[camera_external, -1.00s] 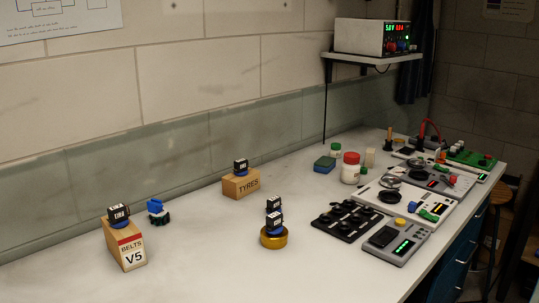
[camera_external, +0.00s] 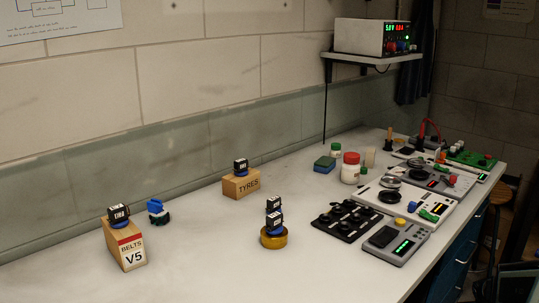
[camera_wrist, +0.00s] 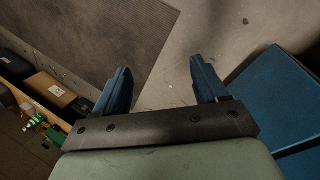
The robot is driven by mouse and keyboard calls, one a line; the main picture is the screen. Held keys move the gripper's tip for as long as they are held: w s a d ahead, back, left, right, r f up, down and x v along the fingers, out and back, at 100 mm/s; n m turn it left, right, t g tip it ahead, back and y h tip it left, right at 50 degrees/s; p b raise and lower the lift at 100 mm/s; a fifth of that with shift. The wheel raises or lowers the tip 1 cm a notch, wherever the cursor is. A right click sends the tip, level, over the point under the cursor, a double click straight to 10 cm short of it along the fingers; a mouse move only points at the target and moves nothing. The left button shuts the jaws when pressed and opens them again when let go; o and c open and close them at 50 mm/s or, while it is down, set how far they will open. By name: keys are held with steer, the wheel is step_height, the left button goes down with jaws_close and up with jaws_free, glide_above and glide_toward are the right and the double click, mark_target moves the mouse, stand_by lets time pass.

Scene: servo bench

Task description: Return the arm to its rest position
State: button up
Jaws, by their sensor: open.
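My gripper (camera_wrist: 162,92) shows in the wrist view with its two blue fingers spread apart. It is open and nothing is between the fingers. Below the fingers are a bare grey floor and a dark mat, so it is away from the bench top. In the external view, my gripper is not visible; a dark shape (camera_external: 518,283) at the lower right corner may be part of my arm, but I cannot tell.
The bench (camera_external: 345,270) holds a BELTS block (camera_external: 131,258), a TYRES block (camera_external: 243,187), a yellow ring (camera_external: 274,240) with stacked servos and several instruments at right. A blue cabinet (camera_wrist: 280,95) stands right of my fingers; a cardboard box (camera_wrist: 48,88) lies at left.

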steer(key=s+a+n+g+y, duration=0.1)
steer(key=s+a+g+y, duration=0.2)
steer(key=s+a, duration=1.6)
steer(key=shift+a+n+g, duration=0.2)
steer(key=shift+n+g, duration=0.2)
steer(key=shift+g, duration=0.5)
steer(key=shift+s, duration=0.1)
